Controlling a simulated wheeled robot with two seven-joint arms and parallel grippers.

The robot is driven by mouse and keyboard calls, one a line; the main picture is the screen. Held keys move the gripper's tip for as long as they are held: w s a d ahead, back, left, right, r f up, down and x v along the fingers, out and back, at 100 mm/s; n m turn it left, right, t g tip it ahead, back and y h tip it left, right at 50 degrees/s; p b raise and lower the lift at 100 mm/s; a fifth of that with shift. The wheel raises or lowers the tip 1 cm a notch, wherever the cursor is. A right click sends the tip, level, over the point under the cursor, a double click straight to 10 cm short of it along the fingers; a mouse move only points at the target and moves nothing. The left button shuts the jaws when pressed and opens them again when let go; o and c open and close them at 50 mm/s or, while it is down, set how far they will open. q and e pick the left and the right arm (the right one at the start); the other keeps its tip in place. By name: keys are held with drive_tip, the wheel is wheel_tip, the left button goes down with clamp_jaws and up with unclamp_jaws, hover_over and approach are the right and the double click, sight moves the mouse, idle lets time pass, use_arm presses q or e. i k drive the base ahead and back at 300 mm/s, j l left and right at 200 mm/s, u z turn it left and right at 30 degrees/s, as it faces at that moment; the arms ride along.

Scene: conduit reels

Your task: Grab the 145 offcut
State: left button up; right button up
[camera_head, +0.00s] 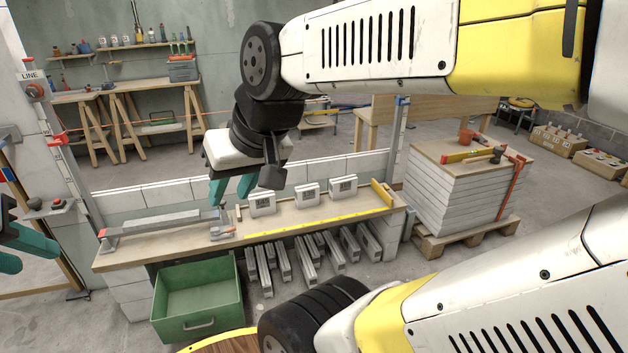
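Three pale blocks with dark printed labels stand in a row on the wooden bench (290,226): a left block (262,204), a middle block (307,195) and a right block (343,188). The print is too small to read, so I cannot tell which piece is the 145 offcut. Several grey lengths (309,262) lean below the bench. My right gripper (231,192) has its teal fingers apart and empty, above the bench and left of the left block. My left gripper (24,250) is at the left picture edge, its teal fingers apart, away from the blocks.
A green bin (198,300) stands below. A slab stack (455,195) on a pallet stands right.

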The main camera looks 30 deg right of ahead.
sight(260, 204)
drive_tip(key=i+l, duration=0.3)
drive_tip(key=i+l+u, duration=0.1)
drive_tip(key=i+l, duration=0.2)
drive_tip(key=l, duration=0.15)
drive_tip(key=i+l, duration=0.3)
drive_tip(key=l, duration=0.15)
drive_tip(key=i+l, duration=0.3)
drive_tip(key=i+l+u, duration=0.1)
drive_tip(key=i+l, duration=0.2)
drive_tip(key=l, duration=0.2)
drive_tip(key=i+l, duration=0.3)
drive_tip(key=l+u, duration=0.05)
drive_tip(key=l, duration=0.05)
